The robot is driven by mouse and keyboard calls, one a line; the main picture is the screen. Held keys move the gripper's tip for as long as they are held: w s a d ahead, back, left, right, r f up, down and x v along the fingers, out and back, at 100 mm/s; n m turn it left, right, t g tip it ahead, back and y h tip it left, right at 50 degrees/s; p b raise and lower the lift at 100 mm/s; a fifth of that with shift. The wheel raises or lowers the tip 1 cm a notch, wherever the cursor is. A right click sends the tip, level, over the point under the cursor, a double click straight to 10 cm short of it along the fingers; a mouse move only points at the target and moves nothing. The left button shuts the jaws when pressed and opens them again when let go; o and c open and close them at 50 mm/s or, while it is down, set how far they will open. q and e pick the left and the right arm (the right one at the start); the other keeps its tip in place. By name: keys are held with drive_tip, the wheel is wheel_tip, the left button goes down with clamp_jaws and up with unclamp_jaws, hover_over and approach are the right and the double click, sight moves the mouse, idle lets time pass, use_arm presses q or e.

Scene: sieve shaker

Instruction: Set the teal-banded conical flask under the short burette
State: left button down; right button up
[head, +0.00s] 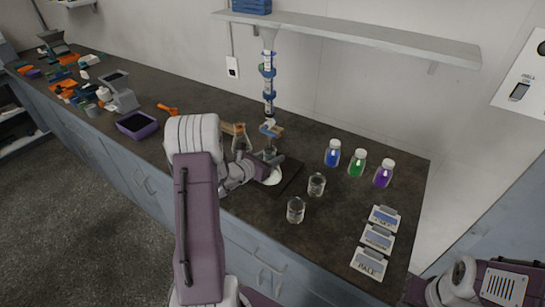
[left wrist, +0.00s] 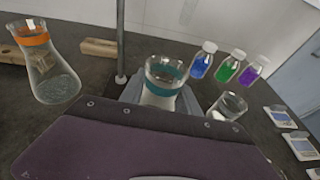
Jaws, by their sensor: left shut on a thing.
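The teal-banded conical flask (left wrist: 165,70) stands upright between the grey fingers of my left gripper (left wrist: 160,100) in the left wrist view. In the head view, my left gripper (head: 262,168) is shut on the flask (head: 270,153), which is partly hidden by the gripper. A burette (head: 268,82) with blue clamps rises just behind it. The flask appears below the burette's lower end, but I cannot tell whether they line up exactly. A pale round disc (head: 273,177) lies in front on a dark stand base (head: 290,176).
An orange-banded flask (left wrist: 48,65) stands to the left, also in the head view (head: 241,140). Two glass beakers (head: 316,185) (head: 295,210) stand to the right. Blue (head: 332,154), green (head: 357,163) and purple (head: 383,174) bottles stand behind. Labelled cards (head: 377,238) lie front right.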

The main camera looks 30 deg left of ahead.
use_arm(q)
drive_tip(key=shift+f, duration=0.15)
drive_tip(key=c, duration=0.9)
unclamp_jaws()
drive_tip(key=shift+s+r, duration=0.15)
drive_tip(key=shift+r, duration=0.15)
drive_tip(key=b+v, duration=0.1)
drive_tip(key=v, duration=1)
drive_tip(key=shift+s+r, duration=0.1)
drive_tip(key=shift+s, duration=0.3)
